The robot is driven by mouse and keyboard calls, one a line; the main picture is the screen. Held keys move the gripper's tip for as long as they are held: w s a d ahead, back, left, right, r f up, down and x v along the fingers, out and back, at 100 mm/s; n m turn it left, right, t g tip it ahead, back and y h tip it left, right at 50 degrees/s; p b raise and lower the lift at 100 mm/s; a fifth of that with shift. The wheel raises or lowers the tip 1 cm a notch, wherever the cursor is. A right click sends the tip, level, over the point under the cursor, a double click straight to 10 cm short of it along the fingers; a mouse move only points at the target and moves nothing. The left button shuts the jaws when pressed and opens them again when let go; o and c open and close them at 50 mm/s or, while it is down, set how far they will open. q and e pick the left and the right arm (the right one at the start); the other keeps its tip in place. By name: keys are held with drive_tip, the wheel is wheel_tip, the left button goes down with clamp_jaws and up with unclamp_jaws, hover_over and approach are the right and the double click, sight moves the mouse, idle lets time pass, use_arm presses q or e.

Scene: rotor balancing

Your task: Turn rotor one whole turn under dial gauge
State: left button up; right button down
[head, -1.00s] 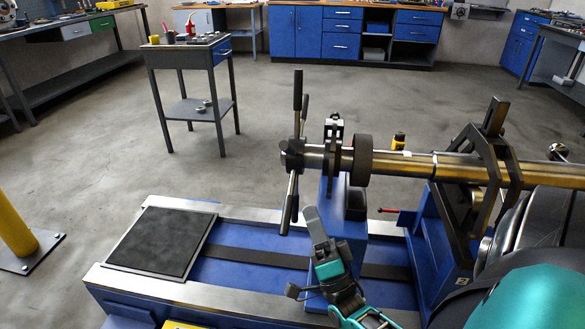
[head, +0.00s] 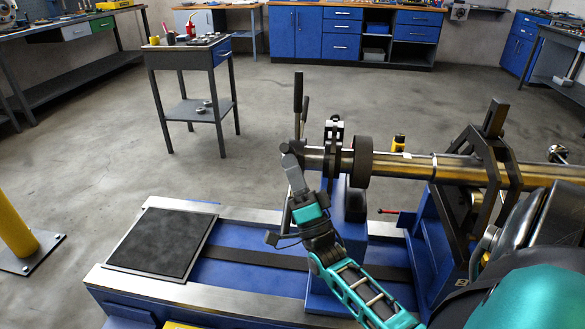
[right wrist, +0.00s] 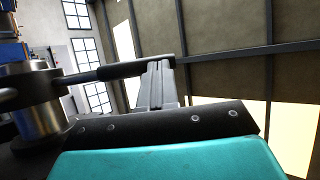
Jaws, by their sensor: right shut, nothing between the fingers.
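The rotor is a long steel shaft (head: 415,167) with a dark disc (head: 362,161), lying level in the blue stand. Spoked handles with dark grips (head: 298,92) stick out from the hub at its left end. My right gripper (head: 291,163) is shut and empty, its tip in front of the hub and hiding part of it and the lower spoke. In the right wrist view the shut fingers (right wrist: 158,85) are close beside a spoke (right wrist: 125,70) that runs from the hub (right wrist: 35,105); contact is unclear. I cannot make out a dial face. My left gripper is out of view.
A black mat (head: 160,242) lies on the left of the blue bed. A dark fork-like support (head: 490,150) holds the shaft at right. A small yellow item (head: 398,143) shows behind the shaft. A side table (head: 190,50) stands on open floor behind.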

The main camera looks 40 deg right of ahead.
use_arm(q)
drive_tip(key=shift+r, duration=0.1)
use_arm(e)
drive_tip(key=shift+r, duration=0.1)
use_arm(q)
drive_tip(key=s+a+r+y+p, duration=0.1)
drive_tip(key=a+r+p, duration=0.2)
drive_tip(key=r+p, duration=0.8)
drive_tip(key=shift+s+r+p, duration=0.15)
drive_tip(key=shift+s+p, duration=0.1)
drive_tip(key=shift+p, duration=2.25)
use_arm(e)
drive_tip(key=w+d+r+m+g+h, duration=0.3)
drive_tip(key=w+d+r+m+g, duration=0.1)
drive_tip(key=d+r+m+g, duration=0.1)
drive_tip(key=shift+d+r+m+g, duration=0.15)
drive_tip(key=shift+r+m+g, duration=0.35)
drive_tip(key=shift+r, duration=0.85)
drive_tip(key=shift+w, duration=0.1)
